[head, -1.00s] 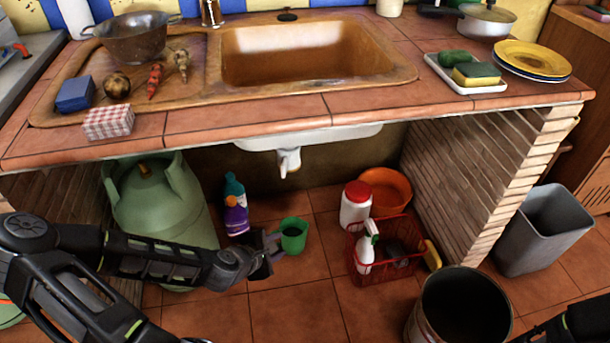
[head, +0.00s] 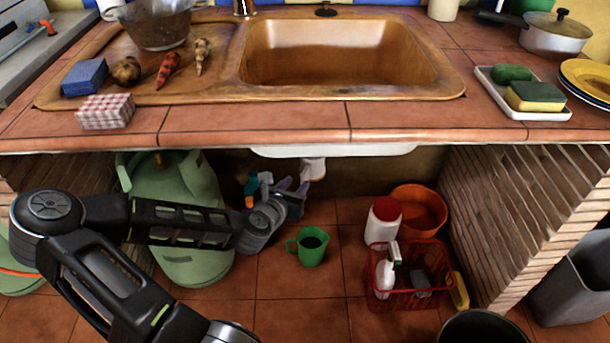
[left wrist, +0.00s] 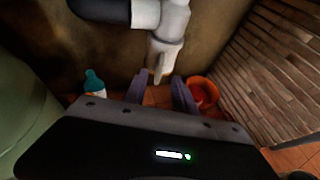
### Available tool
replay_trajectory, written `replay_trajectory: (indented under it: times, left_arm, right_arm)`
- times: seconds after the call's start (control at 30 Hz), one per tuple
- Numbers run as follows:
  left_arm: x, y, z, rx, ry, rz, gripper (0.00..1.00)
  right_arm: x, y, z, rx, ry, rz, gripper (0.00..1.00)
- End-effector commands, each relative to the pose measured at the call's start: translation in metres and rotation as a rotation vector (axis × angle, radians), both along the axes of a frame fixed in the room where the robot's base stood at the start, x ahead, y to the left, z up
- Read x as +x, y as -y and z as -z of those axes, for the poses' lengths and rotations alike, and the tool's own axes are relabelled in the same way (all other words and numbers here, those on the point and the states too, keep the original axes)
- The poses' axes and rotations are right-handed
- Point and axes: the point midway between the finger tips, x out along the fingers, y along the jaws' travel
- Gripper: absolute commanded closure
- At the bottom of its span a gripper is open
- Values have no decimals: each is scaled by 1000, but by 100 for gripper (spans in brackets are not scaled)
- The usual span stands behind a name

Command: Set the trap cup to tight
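The white trap cup (head: 313,168) hangs below the sink basin, at the underside of the counter. In the left wrist view the trap cup (left wrist: 165,55) is at top centre, on a white pipe, tapering downward to a narrow tip. My left gripper (head: 293,185) is under the counter, just left of and slightly below the cup in the head view. Its two fingers are apart, with nothing between them; in the left wrist view the gripper (left wrist: 159,84) points towards the cup's lower tip. Whether they touch is unclear. My right gripper is out of view.
A green gas cylinder (head: 180,215) stands left, beside my left arm. A green mug (head: 310,246) is on the tiled floor. A white red-lidded tub (head: 382,222), orange bowl (head: 418,212) and red basket (head: 405,296) stand right. The counter edge (head: 250,142) is overhead.

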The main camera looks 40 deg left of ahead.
Motion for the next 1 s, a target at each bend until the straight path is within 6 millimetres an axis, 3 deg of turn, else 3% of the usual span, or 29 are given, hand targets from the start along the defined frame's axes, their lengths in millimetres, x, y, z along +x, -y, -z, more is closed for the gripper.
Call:
replay_trajectory:
  times: [0.6,0.9,1.0]
  left_arm:
    - [66,-17,30,1,1,3,67]
    - [68,-18,30,1,-1,2,67]
    - [68,-18,30,1,-1,2,74]
  right_arm:
    - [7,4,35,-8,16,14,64]
    - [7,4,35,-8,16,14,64]
    - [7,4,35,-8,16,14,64]
